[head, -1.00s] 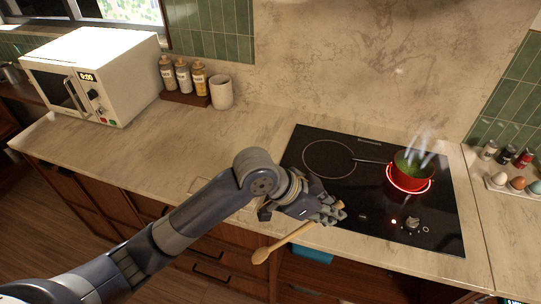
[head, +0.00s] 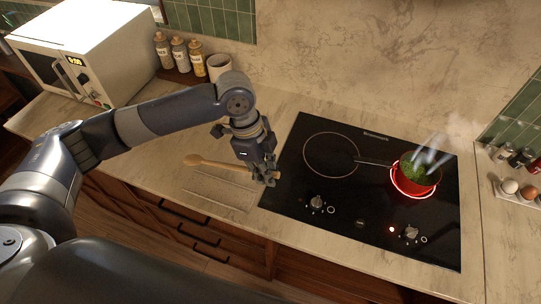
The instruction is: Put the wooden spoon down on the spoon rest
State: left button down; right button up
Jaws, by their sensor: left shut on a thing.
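The wooden spoon (head: 218,164) is in the head view, left of the hob, with its bowl end pointing left. My left gripper (head: 268,177) points down by the hob's left edge and is shut on the spoon's handle, whose end is partly hidden by the fingers. The spoon is over the counter; I cannot tell how high. Just below it in the picture, a pale, flat rectangular outline (head: 215,190) lies on the counter, close in colour to the stone. It looks like the spoon rest, but its form is hard to make out. My right gripper is not in view.
The black hob (head: 365,222) has a glowing ring under a steaming red pot (head: 414,178), its handle pointing left. A white microwave (head: 85,50), several jars (head: 180,52) and a cup (head: 218,66) stand at the back left. An egg tray (head: 515,190) is at the right.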

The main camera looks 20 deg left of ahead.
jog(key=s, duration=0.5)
pick_arm(q)
jog(key=f+b, duration=0.4)
jog(key=f, duration=0.1)
jog(key=s+f+b, duration=0.1)
jog(key=f+b, duration=0.1)
jog(key=f, duration=0.1)
jog(key=shift+w+f, duration=0.1)
jog(key=shift+f, duration=0.5)
jog(key=c, duration=1.6)
grip_release()
jog(key=shift+o, duration=0.3)
jog(key=v, duration=1.2)
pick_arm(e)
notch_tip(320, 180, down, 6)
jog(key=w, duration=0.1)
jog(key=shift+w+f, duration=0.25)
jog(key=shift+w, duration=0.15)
